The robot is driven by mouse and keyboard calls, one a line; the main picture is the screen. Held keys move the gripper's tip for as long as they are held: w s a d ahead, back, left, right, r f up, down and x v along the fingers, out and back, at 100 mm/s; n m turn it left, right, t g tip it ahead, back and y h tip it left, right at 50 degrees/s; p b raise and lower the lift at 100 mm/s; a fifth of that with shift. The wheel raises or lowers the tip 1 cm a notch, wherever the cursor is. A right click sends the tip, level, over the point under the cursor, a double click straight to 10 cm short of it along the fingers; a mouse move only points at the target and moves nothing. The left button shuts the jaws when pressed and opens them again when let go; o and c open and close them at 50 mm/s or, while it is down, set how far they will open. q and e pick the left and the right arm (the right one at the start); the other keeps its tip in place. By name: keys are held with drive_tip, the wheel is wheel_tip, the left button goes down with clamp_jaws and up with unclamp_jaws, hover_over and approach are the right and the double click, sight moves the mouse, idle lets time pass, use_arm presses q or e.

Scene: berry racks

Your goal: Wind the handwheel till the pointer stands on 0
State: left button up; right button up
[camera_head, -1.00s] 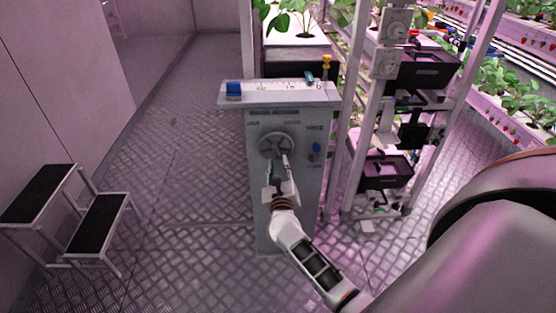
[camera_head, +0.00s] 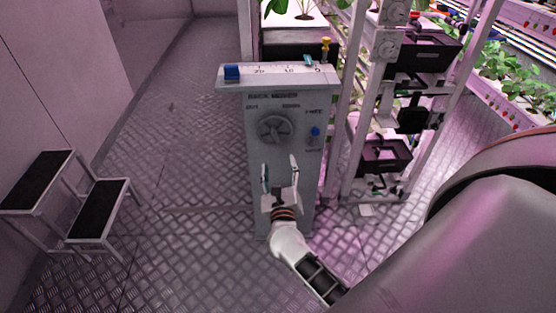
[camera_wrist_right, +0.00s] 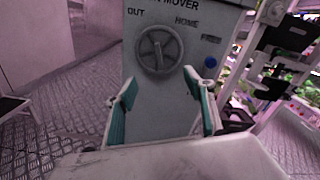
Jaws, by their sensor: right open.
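The grey handwheel (camera_head: 274,130) is on the front of a grey cabinet (camera_head: 258,165), with OUT and HOME lettering above it. It also shows in the right wrist view (camera_wrist_right: 159,50). A white scale (camera_head: 270,72) along the cabinet's top reads 20, 10 and 0 from left to right. A small teal marker (camera_head: 309,60) is at the scale's back edge, just left of the 0; it looks like the pointer, but is too small to be sure. My right gripper (camera_head: 280,165) is open and empty, below and apart from the handwheel. My left gripper is out of view.
A blue block (camera_head: 232,73) is at the scale's left end. A blue knob (camera_head: 315,132) is right of the wheel. Plant racks with black trays (camera_head: 384,157) stand close on the right. A step stool (camera_head: 97,210) is at left; the floor between is clear.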

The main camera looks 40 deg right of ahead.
sight(275, 138)
drive_tip(key=w+d+n, duration=0.2)
drive_tip(key=w+n, duration=0.1)
drive_tip(key=n, duration=0.3)
drive_tip(key=w+d+n+b, duration=0.1)
drive_tip(key=w+d+n, duration=0.1)
drive_tip(key=w+n, duration=0.2)
drive_tip(key=w+d+n+b, duration=0.1)
drive_tip(key=w+d+n, duration=0.1)
drive_tip(key=n, duration=0.5)
drive_tip(key=shift+w+r+n, duration=0.3)
drive_tip(key=shift+w+r, duration=0.1)
drive_tip(key=shift+w, duration=0.3)
drive_tip(key=shift+w+d+r+b, duration=0.1)
drive_tip(key=shift+w+d+b, duration=0.05)
drive_tip(key=shift+w+b, duration=0.2)
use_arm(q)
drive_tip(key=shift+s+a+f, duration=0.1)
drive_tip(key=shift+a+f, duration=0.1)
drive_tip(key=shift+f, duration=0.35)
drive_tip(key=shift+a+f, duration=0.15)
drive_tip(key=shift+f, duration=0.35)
use_arm(e)
drive_tip(key=c, duration=1.1)
